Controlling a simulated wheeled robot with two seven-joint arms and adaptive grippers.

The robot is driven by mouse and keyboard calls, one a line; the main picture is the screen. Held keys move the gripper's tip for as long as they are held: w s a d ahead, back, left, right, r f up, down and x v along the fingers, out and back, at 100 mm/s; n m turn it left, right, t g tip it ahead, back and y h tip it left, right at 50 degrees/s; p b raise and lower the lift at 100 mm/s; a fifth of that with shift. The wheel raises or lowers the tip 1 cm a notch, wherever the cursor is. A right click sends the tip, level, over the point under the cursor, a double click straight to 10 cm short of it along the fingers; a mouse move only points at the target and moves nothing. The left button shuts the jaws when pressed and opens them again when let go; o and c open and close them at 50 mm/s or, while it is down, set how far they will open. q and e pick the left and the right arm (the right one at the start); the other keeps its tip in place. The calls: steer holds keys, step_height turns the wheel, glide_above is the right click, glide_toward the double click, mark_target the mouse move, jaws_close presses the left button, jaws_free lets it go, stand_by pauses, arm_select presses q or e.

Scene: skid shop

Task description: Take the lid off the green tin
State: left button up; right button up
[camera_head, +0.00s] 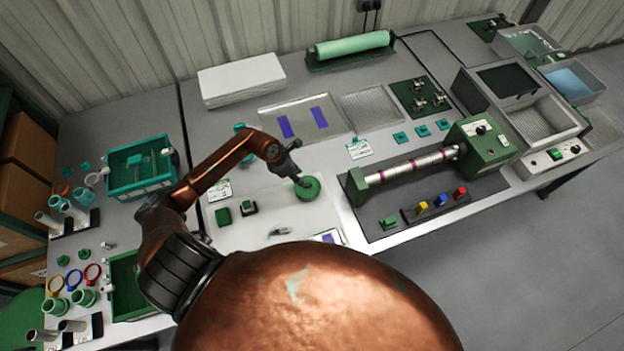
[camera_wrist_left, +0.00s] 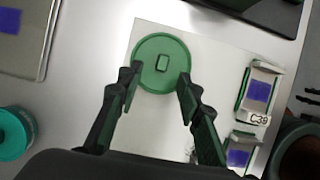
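The green tin (camera_head: 308,189) stands on a pale board in the middle of the bench. In the left wrist view its round green lid (camera_wrist_left: 150,50) shows from above, with a small rectangular knob (camera_wrist_left: 162,63) at the centre. The tin's body under the lid is hidden there. My left gripper (camera_head: 299,180) is at the tin. Its fingers (camera_wrist_left: 158,82) are apart, one over each side of the lid's near edge, with the knob between and beyond the tips. Whether they touch the lid I cannot tell. My right gripper is not in view.
The pale board (camera_head: 270,215) also bears a green block (camera_head: 222,216) and a small dark-and-green block (camera_head: 249,208). A teal crate (camera_head: 140,168) stands left. A roller machine (camera_head: 415,165) stands right. A clear tray (camera_head: 300,118) with purple pieces lies behind.

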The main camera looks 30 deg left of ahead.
mark_target(308, 186)
arm_select(q)
steer(key=shift+d+f, duration=0.2)
steer(key=shift+f, duration=0.25)
steer(key=shift+w+d+f, duration=0.15)
steer(key=shift+d+f, duration=0.1)
steer(key=shift+f, duration=0.4)
steer(key=p+x, duration=0.1)
steer(key=x, duration=0.2)
steer(key=shift+w+d+f, duration=0.1)
steer(key=shift+w+f, duration=0.05)
steer(key=shift+f, duration=0.15)
steer(key=shift+d+f, duration=0.1)
steer(key=shift+f, duration=0.15)
steer(key=shift+w+f, duration=0.1)
steer(key=shift+f, duration=0.05)
jaws_close()
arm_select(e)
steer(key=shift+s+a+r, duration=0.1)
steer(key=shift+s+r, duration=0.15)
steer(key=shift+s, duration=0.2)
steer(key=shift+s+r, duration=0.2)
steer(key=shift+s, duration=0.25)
